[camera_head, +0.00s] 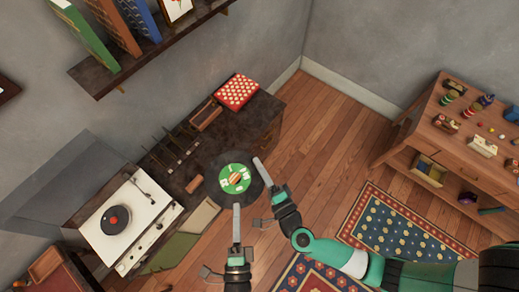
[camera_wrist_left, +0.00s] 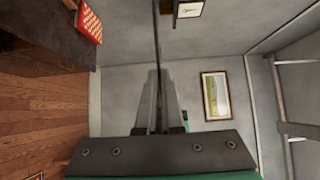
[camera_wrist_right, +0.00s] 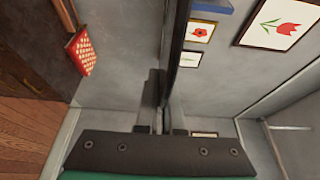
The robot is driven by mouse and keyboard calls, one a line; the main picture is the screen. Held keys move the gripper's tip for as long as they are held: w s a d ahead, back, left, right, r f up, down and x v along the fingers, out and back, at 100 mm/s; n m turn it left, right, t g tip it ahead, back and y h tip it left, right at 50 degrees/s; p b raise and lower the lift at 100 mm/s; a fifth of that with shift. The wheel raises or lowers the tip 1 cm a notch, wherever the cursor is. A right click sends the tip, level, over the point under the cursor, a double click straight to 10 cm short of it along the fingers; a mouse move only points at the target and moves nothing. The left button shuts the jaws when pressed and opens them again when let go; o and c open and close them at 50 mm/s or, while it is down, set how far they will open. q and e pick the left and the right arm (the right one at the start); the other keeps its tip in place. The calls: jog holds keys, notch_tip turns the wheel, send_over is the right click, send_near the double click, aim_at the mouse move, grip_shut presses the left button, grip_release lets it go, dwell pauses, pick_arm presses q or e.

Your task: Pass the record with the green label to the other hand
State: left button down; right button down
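The black record with the green label (camera_head: 222,180) is held up in front of the dark cabinet, its label facing the head camera. My left gripper (camera_head: 237,207) reaches its lower edge from below. My right gripper (camera_head: 257,161) reaches its right edge. In the left wrist view the record (camera_wrist_left: 156,35) shows edge-on as a thin dark line between the closed left fingers (camera_wrist_left: 157,85). In the right wrist view the record (camera_wrist_right: 179,50) is a dark band running between the closed right fingers (camera_wrist_right: 163,90). Both grippers look shut on the record.
A white turntable (camera_head: 137,237) with a red-labelled record (camera_head: 116,219) stands on the dark cabinet (camera_head: 100,190). A red patterned box (camera_head: 236,91) lies at its far end. A wall shelf (camera_head: 140,57) holds books. A wooden shelf unit (camera_head: 455,140) stands right. Open floor (camera_head: 335,125) lies between.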

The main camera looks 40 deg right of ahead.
dwell(0.5)
pick_arm(q)
jog(key=c, duration=1)
grip_release()
